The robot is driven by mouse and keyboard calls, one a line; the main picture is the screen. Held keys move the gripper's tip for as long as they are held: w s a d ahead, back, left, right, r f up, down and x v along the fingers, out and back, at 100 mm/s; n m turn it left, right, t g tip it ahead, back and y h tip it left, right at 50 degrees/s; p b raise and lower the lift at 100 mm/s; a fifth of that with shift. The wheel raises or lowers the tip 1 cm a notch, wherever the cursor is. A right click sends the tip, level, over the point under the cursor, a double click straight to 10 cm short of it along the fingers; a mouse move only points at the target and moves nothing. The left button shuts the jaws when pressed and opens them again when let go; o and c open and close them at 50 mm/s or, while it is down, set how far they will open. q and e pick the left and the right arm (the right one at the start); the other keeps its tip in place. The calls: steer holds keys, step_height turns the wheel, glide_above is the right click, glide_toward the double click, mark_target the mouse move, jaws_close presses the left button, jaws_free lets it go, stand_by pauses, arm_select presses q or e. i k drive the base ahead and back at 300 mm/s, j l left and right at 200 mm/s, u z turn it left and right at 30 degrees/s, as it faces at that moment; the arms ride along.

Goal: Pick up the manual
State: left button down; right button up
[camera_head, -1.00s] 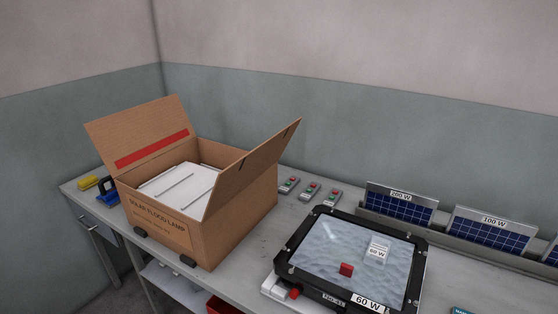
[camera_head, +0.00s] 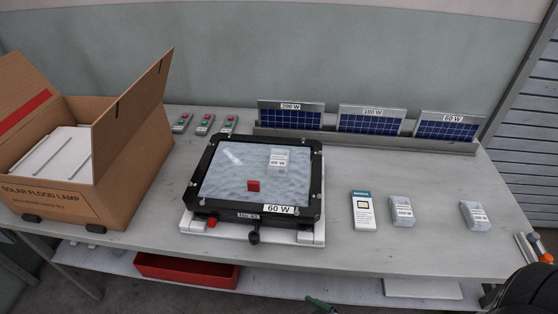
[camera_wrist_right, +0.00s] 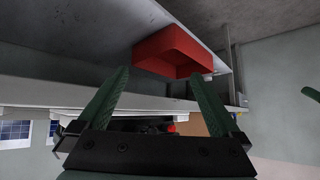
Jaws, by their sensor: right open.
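A small white booklet with a teal top band, which looks like the manual (camera_head: 363,211), lies flat on the bench right of the floodlight housing in the head view. Nothing touches it. My right gripper (camera_wrist_right: 157,88) is open and empty in the right wrist view, its two green fingers spread below the bench level. A green fingertip (camera_head: 320,304) shows at the bottom edge of the head view, apart from the manual. A green piece (camera_wrist_right: 313,94) at the right edge of the wrist view may be my left gripper; its jaws cannot be made out.
The floodlight housing (camera_head: 258,215) sits on a white base mid-bench. An open cardboard box (camera_head: 110,190) stands left. Two grey packs (camera_head: 401,211) (camera_head: 475,216) lie right of the manual. Solar panels (camera_head: 372,119) stand behind. A red bin (camera_head: 186,270) is on the lower shelf.

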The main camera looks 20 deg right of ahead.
mark_target(363, 209)
steer(key=z, duration=1.55)
